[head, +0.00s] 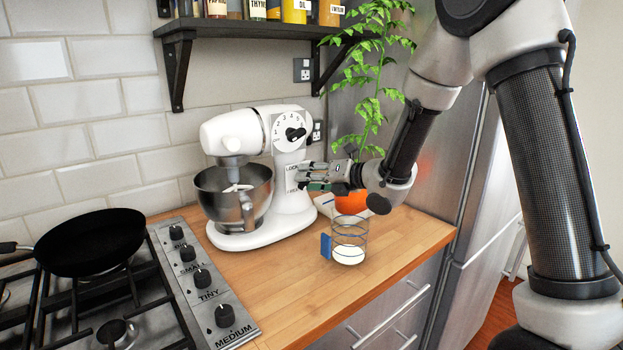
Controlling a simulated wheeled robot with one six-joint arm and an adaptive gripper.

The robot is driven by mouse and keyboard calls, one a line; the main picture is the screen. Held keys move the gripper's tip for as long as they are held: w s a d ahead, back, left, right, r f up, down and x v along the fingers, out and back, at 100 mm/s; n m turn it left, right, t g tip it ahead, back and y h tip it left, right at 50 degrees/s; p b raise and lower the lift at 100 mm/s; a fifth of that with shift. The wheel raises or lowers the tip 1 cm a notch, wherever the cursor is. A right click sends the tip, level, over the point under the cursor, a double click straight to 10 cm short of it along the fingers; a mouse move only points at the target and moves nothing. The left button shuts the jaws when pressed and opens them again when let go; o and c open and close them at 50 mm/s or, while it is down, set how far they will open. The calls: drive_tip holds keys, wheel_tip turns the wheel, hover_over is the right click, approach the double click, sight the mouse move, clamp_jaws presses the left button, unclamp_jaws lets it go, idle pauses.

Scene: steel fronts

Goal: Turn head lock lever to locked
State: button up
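A white stand mixer (277,215) stands on the wooden counter, its head down over a steel bowl (232,203). Its column carries a numbered speed dial (293,133) with a black knob, and lock markings lower down. My gripper (303,177) points left at the column, level with these markings, touching it or very close. The fingers cover the head lock lever, so its position cannot be made out. At this size I cannot tell how far apart the fingers are or whether they hold the lever.
An orange round object (351,203) sits behind my wrist. A clear glass with white contents (349,244) stands in front. A gas hob with a black pan (90,243) is left, a shelf (250,29) above, a plant (372,85) behind. The front counter is clear.

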clamp_jaws()
drive_tip(key=shift+d+f+m+y, duration=0.1)
drive_tip(key=shift+f+m+y, duration=0.1)
drive_tip(key=shift+m+y, duration=0.75)
drive_tip(key=shift+m+h, duration=0.25)
unclamp_jaws()
drive_tip(key=v, duration=0.7)
drive_tip(key=shift+d, duration=0.2)
drive_tip(key=shift+r, duration=0.1)
